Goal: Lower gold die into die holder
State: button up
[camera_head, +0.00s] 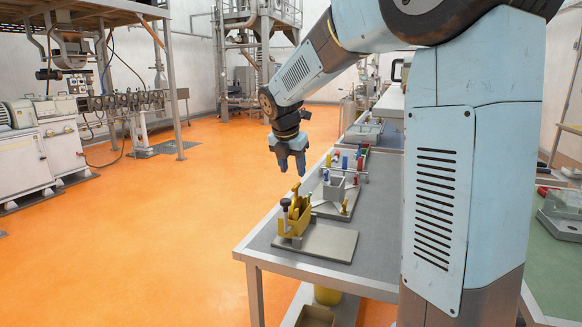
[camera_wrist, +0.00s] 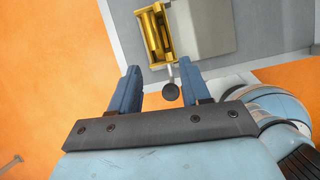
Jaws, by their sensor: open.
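A gold assembly (camera_head: 298,218) stands on a grey plate near the front left corner of the table. It also shows in the wrist view (camera_wrist: 153,36) as a gold frame with a gold piece inside. I cannot clearly tell die from die holder in it. A screw with a dark knob (camera_wrist: 171,91) sticks out from its near side, and the knob shows between the fingers in the wrist view. My gripper (camera_head: 291,166) is open and empty above the gold assembly, apart from it; its blue fingers frame the wrist view (camera_wrist: 160,70).
The grey plate (camera_head: 328,243) is bare to the right of the gold assembly. Behind it stand a grey block fixture (camera_head: 334,189) and several small coloured parts (camera_head: 350,161). The table's left edge (camera_head: 262,226) is close, with orange floor beyond.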

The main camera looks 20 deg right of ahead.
aim_at(296, 195)
jog(key=shift+n, duration=0.6)
jog(key=x, duration=0.9)
jog(key=w+x, duration=0.1)
jog(key=x, duration=0.4)
jog(key=shift+w+a+f, duration=0.15)
grip_shut()
jog(key=c, duration=0.6)
grip_release()
grip_shut()
